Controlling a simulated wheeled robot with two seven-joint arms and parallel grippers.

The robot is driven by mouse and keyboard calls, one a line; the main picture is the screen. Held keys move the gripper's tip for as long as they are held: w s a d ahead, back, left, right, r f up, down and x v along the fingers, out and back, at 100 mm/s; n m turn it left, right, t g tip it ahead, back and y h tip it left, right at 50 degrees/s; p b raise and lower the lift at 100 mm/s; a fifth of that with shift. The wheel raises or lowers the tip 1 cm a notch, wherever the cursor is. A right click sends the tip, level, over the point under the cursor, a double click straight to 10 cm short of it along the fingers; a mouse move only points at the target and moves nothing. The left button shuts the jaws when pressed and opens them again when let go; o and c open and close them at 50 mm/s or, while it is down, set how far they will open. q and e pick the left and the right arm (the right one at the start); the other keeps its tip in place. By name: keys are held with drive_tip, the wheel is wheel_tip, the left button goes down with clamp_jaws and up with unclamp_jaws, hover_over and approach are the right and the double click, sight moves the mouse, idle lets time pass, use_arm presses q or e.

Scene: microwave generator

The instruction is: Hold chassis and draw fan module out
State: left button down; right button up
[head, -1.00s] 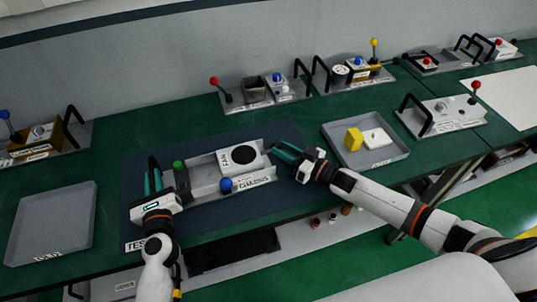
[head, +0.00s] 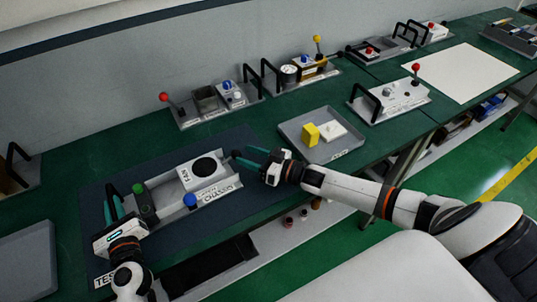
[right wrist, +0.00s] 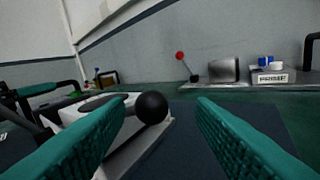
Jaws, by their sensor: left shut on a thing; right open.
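The grey chassis (head: 218,192) lies on the dark mat, with a green knob (head: 138,188) and a blue knob (head: 190,200). The white fan module (head: 186,178) with a black round fan sits in its right part. A black ball knob (right wrist: 151,107) stands out from the module's right end. My left gripper (head: 113,207) is shut on the chassis's left end; the gripped part is mostly hidden. My right gripper (head: 246,158) is open at the module's right end. In the right wrist view the ball lies ahead between the open fingers (right wrist: 160,120), touching neither visibly.
A grey tray (head: 348,155) with a yellow block (head: 310,134) and a white piece stands right of the mat. Another grey tray (head: 25,262) is at far left. Several fixtures with levers and handles line the back. The mat's back part is clear.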

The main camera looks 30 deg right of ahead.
use_arm(q)
drive_tip(key=shift+a+f, duration=0.1)
drive_tip(key=shift+f, duration=0.2)
use_arm(e)
drive_tip(key=v, duration=1.1)
drive_tip(key=shift+d, duration=0.1)
use_arm(q)
drive_tip(key=c, duration=1.7)
unclamp_jaws()
drive_tip(key=o, duration=0.4)
drive_tip(key=shift+w+a, duration=0.1)
use_arm(e)
drive_tip(key=shift+w, duration=0.1)
use_arm(q)
drive_tip(key=shift+r, duration=0.1)
drive_tip(key=shift+s, duration=0.45)
drive_tip(key=s, duration=1.1)
drive_tip(key=shift+d, duration=0.25)
